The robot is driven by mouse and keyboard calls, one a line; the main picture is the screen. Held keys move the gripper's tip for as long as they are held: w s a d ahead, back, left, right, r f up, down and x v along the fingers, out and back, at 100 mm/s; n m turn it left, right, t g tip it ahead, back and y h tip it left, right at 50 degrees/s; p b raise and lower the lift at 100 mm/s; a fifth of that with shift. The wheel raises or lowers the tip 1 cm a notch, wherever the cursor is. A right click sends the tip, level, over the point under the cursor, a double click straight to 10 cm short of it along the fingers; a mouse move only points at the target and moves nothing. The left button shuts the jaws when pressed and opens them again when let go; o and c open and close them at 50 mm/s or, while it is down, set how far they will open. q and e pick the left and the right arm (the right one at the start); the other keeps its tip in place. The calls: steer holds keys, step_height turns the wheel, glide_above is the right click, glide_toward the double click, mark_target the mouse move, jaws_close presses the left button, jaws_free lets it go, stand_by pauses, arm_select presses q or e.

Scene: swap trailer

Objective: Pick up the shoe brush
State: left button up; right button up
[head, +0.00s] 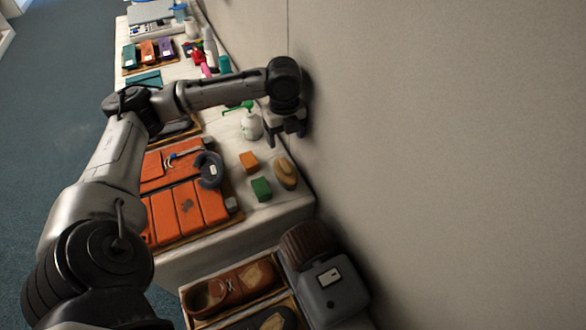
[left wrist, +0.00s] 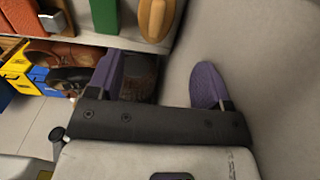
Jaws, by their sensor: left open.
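The shoe brush (head: 285,172), an oval tan wooden piece, lies on the white table near the wall in the head view. It also shows at the top of the left wrist view (left wrist: 155,18), past my fingertips. My left gripper (head: 289,138) is open and empty above the table's wall side, farther back than the brush. In the left wrist view its two purple-padded fingers (left wrist: 157,68) stand wide apart, with nothing between them. My right gripper is not in view.
A green block (head: 261,188) and an orange block (head: 249,162) stand left of the brush. A white pump bottle (head: 251,126) stands near my gripper. The wall (head: 430,150) runs close on the right. Below the table edge are a brown shoe (head: 230,287) and a grey machine (head: 333,289).

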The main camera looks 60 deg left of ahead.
arm_select(q)
glide_above(285, 164)
step_height(285, 164, down, 6)
steer(key=shift+w+a+f+p, duration=0.1)
steer(key=shift+a+p, duration=0.05)
steer(key=shift+p, duration=0.2)
steer(key=shift+d+f+p, duration=0.2)
steer(key=shift+f+p, duration=0.65)
steer(key=shift+f, duration=1.95)
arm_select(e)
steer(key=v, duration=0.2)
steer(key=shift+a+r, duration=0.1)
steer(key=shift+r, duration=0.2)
arm_select(q)
steer(key=c, duration=0.7)
